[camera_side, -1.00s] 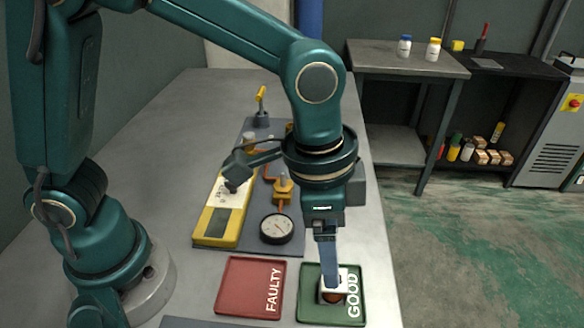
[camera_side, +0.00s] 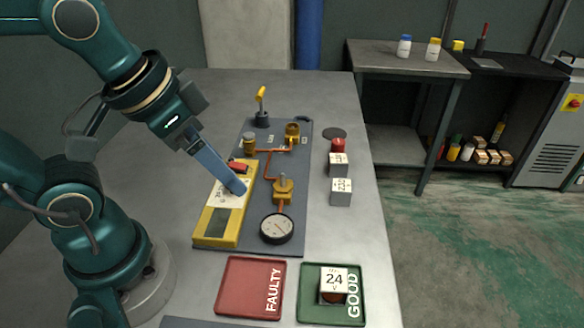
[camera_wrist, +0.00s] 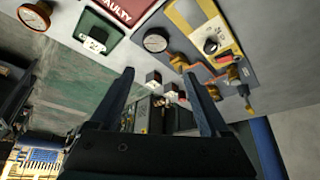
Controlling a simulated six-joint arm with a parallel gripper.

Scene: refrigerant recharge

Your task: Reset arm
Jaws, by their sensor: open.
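My gripper (camera_side: 240,188) is over the yellow meter (camera_side: 222,222) on the left of the table, fingers slanting down to the right. In the wrist view my gripper (camera_wrist: 162,78) shows two dark fingers wide apart with nothing held between them. A white-topped block marked 24 (camera_side: 334,279) sits in the green GOOD tray (camera_side: 312,314). The red FAULTY tray (camera_side: 240,290) beside it is empty. Whether the fingertips touch the meter cannot be told.
A grey board (camera_side: 290,243) carries a round gauge (camera_side: 277,228), copper piping, brass valves and a yellow-handled lever (camera_side: 261,97). Two white-topped blocks (camera_side: 341,190) (camera_side: 339,163) and a red-topped item (camera_side: 338,145) stand right of it. A side bench (camera_side: 385,60) stands beyond.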

